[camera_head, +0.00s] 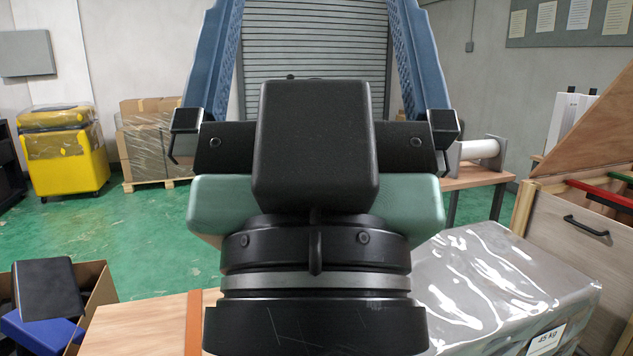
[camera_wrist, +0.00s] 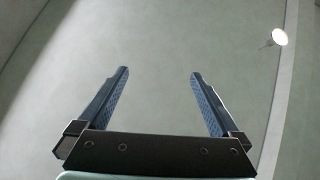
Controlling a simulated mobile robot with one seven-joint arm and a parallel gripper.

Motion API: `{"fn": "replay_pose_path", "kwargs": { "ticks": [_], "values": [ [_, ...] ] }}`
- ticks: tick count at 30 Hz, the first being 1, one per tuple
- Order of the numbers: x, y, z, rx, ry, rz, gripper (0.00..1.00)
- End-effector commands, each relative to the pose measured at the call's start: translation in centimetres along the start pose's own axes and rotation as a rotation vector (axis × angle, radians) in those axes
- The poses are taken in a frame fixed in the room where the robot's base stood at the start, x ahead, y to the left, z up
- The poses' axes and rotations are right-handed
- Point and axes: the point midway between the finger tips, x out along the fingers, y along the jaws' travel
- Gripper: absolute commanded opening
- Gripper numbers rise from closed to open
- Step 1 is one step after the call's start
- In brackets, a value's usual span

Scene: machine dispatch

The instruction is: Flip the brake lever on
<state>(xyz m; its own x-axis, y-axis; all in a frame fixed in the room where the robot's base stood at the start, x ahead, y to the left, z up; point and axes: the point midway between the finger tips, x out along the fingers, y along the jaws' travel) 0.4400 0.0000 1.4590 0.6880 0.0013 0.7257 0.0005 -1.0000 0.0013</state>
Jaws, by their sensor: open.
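I cannot make out a brake lever in either view. My gripper (camera_head: 315,45) fills the middle of the head view, raised and pointing up, with its two blue ribbed fingers wide apart. The fingertips run out of the top of that view. In the wrist view my gripper (camera_wrist: 159,76) is open, with nothing between the fingers. Much of the scene behind the gripper is hidden by it.
A grey plastic-wrapped box (camera_head: 500,280) is at the lower right, near a wooden cabinet (camera_head: 570,215). A carton (camera_head: 100,293) holding dark and blue items is at lower left. A yellow bin (camera_head: 66,160) and wrapped boxes (camera_head: 150,150) stand farther back. Green floor (camera_head: 140,230) is clear between.

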Motion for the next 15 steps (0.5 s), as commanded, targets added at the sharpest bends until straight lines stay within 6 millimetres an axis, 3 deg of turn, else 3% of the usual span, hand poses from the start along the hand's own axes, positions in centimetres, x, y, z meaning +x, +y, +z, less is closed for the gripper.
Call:
{"fn": "replay_pose_path", "kwargs": {
  "ticks": [1, 6, 15],
  "values": [
    [2.2, 0.0, -2.1, 0.0, 0.0, 0.0, 1.0],
    [4.5, 0.0, -4.3, 0.0, 0.0, 0.0, 1.0],
    [5.2, 0.0, -4.9, 0.0, 0.0, -0.001, 1.0]
  ]
}}
